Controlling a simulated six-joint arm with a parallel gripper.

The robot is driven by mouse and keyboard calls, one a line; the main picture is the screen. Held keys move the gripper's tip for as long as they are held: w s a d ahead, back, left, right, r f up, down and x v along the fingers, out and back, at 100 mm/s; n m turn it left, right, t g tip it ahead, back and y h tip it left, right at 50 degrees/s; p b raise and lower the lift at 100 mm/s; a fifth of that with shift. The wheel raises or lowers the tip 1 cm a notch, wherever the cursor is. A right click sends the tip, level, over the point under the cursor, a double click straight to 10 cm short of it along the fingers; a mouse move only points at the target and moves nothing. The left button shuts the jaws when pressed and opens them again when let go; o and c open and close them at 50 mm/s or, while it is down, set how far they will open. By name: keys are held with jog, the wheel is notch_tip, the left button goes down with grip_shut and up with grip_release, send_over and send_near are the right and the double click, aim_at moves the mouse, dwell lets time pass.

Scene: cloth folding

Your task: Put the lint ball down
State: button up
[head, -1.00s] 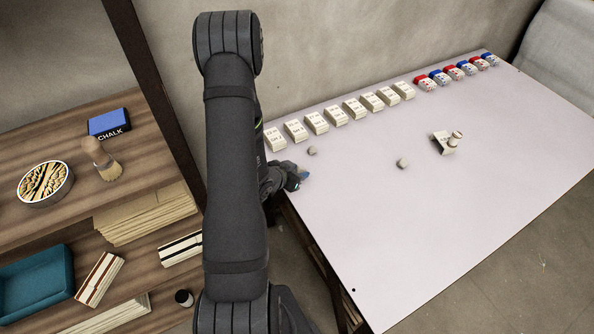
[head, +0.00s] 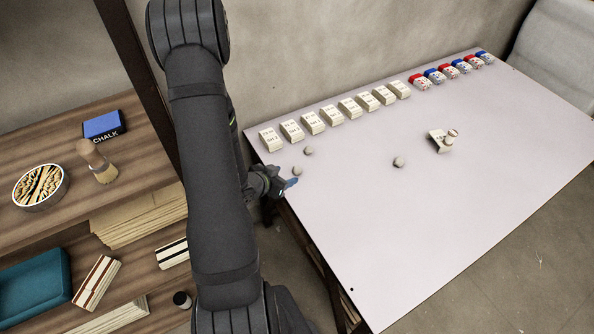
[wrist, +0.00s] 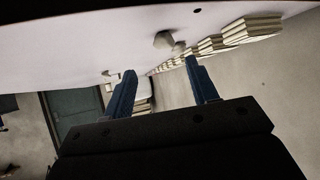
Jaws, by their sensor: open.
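A small grey lint ball (head: 297,171) lies on the white table (head: 430,230) near its left edge, just beyond my gripper (head: 291,183). The blue fingers are apart and empty in the wrist view (wrist: 162,72), with a lint ball (wrist: 164,40) on the tabletop past them. A second lint ball (head: 308,151) lies a little behind the first. A third lint ball (head: 399,162) lies near the middle of the table. My gripper is at the left edge of the table, apart from the balls.
A row of cream stacks (head: 312,121) and a row of red and blue packs (head: 447,70) line the back. A card with a small round piece (head: 440,141) sits right of middle. The front of the table is clear. Wooden shelves (head: 60,170) stand at left.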

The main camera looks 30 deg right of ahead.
aim_at(297, 171)
jog(key=shift+s+d+f+n+t+y, duration=0.1)
jog(key=shift+s+d+n+t+y, duration=0.25)
jog(key=shift+n+t, duration=0.55)
jog(key=shift+n, duration=0.2)
jog(key=shift+y, duration=0.25)
jog(key=x, duration=0.7)
jog(key=shift+w+d+f, duration=0.15)
jog(key=shift+f, duration=0.05)
jog(key=shift+c, duration=0.4)
grip_shut()
